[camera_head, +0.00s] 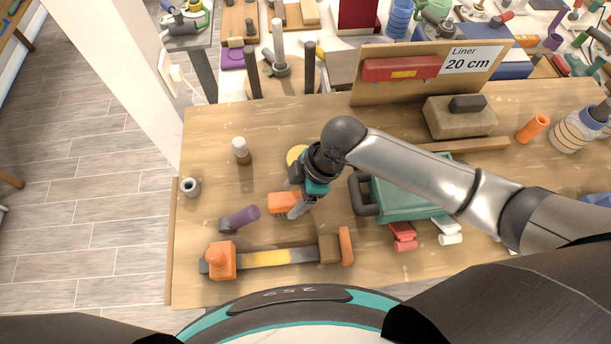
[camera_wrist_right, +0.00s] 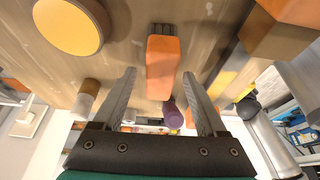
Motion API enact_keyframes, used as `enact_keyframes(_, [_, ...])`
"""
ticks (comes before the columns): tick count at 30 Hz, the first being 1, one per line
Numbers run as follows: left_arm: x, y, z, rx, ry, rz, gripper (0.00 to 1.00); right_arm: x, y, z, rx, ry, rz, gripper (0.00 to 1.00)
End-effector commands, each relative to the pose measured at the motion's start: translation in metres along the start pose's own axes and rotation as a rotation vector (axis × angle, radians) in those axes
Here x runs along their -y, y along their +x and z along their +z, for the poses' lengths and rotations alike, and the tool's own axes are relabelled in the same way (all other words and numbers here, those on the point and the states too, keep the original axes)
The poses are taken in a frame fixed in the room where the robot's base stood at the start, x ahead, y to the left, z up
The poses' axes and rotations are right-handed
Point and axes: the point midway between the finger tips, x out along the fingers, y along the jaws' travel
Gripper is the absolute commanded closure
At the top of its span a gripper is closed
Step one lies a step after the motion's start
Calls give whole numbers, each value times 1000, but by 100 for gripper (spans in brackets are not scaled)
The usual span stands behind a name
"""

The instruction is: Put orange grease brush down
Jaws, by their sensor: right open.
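The orange grease brush (camera_head: 283,201) lies on the wooden workbench (camera_head: 220,150), left of the middle. Its orange body and dark bristles also show in the right wrist view (camera_wrist_right: 161,68). My right gripper (camera_head: 296,208) is just above and beside the brush in the head view. In the right wrist view its two fingers (camera_wrist_right: 162,90) are spread wide, with the brush between and beyond them, apart from both. The gripper is empty. My left gripper is not in view.
A purple-handled tool (camera_head: 243,217) lies left of the brush. An orange clamp (camera_head: 222,262) with a long bar lies along the front. A green case (camera_head: 405,205) stands to the right. A yellow disc (camera_head: 296,155) sits behind the gripper. The bench's left back is mostly clear.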

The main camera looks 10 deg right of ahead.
Motion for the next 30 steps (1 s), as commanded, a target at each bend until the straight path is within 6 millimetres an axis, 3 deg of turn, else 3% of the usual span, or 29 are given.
enact_keyframes(6, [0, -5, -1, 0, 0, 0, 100, -1, -48, 0, 1, -2, 3, 25])
enact_keyframes(13, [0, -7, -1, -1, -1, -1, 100, 0, -85, 0, 1, -1, 0, 25])
enact_keyframes(18, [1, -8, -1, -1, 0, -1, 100, 0, -96, 0, 0, 0, 0, 25])
enact_keyframes(30, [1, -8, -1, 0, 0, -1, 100, 0, -96, 0, 0, 0, -1, 25])
